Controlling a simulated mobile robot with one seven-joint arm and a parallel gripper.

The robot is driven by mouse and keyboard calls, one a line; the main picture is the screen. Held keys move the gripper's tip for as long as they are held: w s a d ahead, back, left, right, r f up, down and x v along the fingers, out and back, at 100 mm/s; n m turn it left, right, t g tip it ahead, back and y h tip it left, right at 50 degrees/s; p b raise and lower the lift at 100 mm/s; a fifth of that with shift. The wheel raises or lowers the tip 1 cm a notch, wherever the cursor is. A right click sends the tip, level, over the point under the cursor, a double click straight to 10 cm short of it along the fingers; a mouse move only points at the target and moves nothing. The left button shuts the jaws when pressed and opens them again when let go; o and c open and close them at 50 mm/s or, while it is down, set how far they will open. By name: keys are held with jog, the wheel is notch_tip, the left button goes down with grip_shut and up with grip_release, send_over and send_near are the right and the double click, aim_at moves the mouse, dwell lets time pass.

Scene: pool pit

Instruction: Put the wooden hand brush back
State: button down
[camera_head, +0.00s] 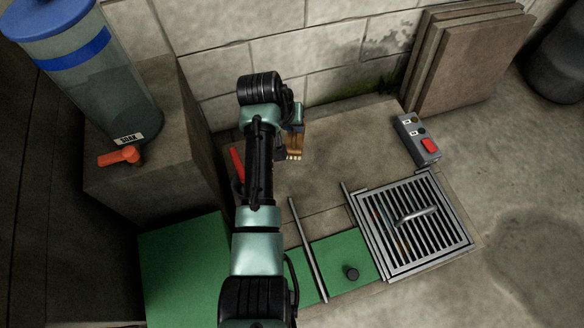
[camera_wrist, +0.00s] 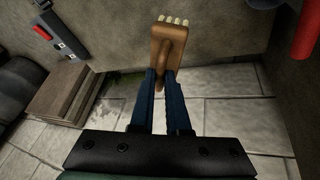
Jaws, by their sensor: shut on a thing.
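The wooden hand brush (camera_head: 298,138) is brown with a short row of pale bristles. It also shows in the wrist view (camera_wrist: 170,46), with the bristles at its far end. My gripper (camera_wrist: 163,76) is shut on the brush, its two dark blue fingers on either side of the narrow handle. In the head view my gripper (camera_head: 281,150) is partly hidden behind my arm, over the stone ledge (camera_head: 340,155) near the block wall. I cannot tell whether the brush touches the ledge.
A grey control box with a red button (camera_head: 418,140) and a metal grate (camera_head: 412,225) lie to the right. Stone slabs (camera_head: 465,60) lean on the wall. A tank marked SOAK (camera_head: 90,75) with an orange tap stands left. A red object (camera_head: 237,163) is close beside my arm.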

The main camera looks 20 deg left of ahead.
jog(key=shift+w+a+f+b, duration=0.25)
jog(key=shift+w+f+b, duration=0.35)
jog(key=shift+b, duration=0.55)
jog(key=shift+w+a+f+b, duration=0.35)
jog(key=shift+f+b, duration=0.4)
jog(key=shift+b, duration=0.45)
jog(key=shift+w+a+f+b, duration=0.2)
jog(key=shift+w+f+b, duration=0.4)
jog(key=shift+b, duration=0.55)
jog(key=f+b, duration=0.7)
jog(key=f, duration=0.3)
jog(key=shift+s+b, duration=0.2)
jog(key=shift+b, duration=0.1)
jog(key=shift+r, duration=0.1)
jog(key=c, duration=1.3)
grip_release()
jog(key=shift+f, duration=0.2)
jog(key=o, duration=0.4)
